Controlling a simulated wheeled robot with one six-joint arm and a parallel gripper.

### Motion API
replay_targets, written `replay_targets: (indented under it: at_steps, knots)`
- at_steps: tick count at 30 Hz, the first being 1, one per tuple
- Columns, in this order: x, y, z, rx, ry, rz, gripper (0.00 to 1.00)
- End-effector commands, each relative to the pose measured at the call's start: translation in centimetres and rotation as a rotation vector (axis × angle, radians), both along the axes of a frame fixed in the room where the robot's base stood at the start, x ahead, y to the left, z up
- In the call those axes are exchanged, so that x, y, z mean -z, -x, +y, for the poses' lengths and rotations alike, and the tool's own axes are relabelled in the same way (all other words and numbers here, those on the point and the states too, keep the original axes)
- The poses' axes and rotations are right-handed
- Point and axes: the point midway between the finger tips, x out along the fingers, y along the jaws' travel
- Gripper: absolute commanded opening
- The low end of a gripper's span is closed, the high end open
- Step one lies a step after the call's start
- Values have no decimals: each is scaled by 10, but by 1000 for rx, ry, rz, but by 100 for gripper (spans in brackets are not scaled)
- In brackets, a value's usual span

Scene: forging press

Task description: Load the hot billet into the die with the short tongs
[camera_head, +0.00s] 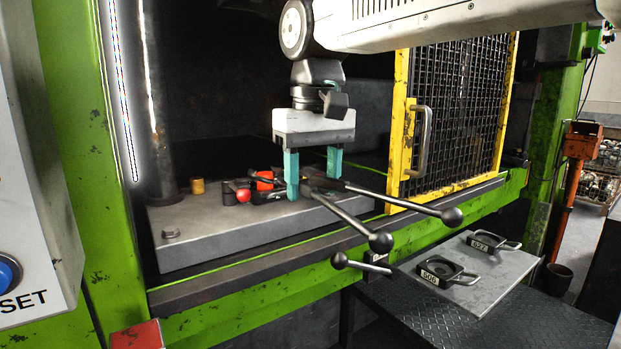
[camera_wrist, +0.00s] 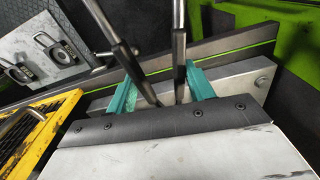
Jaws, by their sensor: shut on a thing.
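My gripper (camera_head: 313,178) has teal fingers and is shut on the short tongs (camera_head: 345,214), above the grey bed plate (camera_head: 205,238). The tongs' two dark handles end in ball knobs and point toward the front right. In the wrist view, the tongs (camera_wrist: 180,50) pass between the fingers (camera_wrist: 160,75). The glowing orange billet (camera_head: 265,178) is left of the fingers, by the tongs' far end. Dark blocks, perhaps the die (camera_head: 230,194), stand beside it; a red ball is close by. Whether the billet is gripped or rests in the die cannot be told. The tong jaws are mostly hidden.
A yellow mesh gate (camera_head: 400,140) with a handle stands to the right. A brass cylinder (camera_head: 197,186) is at the plate's back left. A ball-ended lever (camera_head: 360,264) projects at the front edge. A side shelf (camera_head: 478,290) holds two handled pieces marked 506 and 622.

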Motion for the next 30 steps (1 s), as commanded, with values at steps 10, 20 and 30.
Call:
replay_targets:
  at_steps: [10,20,30]
  knots:
    - [-1,2,-1,0,-1,-2,45]
    - [-3,11,-6,0,-1,-2,45]
    - [-4,21,-11,0,-1,-2,45]
